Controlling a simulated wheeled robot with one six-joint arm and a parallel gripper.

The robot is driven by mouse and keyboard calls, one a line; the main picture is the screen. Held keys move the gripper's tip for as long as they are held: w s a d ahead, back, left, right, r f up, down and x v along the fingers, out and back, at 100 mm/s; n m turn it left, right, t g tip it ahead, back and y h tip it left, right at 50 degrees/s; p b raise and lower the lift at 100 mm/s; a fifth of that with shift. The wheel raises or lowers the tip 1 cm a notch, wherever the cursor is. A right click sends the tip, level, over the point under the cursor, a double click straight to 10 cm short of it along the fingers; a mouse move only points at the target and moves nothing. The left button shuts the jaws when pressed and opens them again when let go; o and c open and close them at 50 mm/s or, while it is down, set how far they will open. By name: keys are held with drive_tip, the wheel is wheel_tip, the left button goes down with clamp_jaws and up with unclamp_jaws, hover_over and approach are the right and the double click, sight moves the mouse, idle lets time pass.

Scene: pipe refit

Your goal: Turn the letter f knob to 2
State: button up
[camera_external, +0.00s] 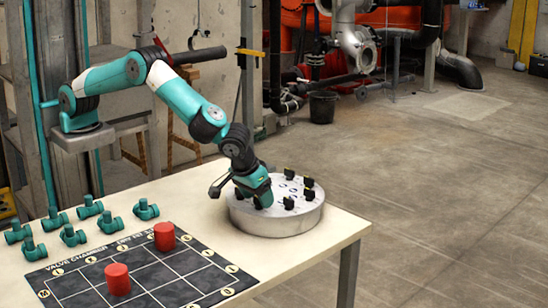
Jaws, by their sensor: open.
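A round silver metal panel (300,223) sits near the right end of the table. Several black knobs stand on its top, such as one at its right side (308,195). Pale marks show between the knobs, but the letters and numbers are too small to read, so I cannot tell which knob is f. My gripper (262,200) points down over the left part of the panel. My wrist hides its fingertips and the part of the panel under it. I cannot see whether it touches a knob.
A dark gridded mat (160,273) lies at the front left with two red cylinders (117,279) on it. Several teal pipe fittings (74,235) lie behind it. The table (335,233) is bare around the panel. A black bucket (323,106) stands on the floor behind.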

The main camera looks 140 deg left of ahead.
drive_tip(key=shift+a+f, duration=0.15)
drive_tip(key=shift+f, duration=0.15)
drive_tip(key=c, duration=0.9)
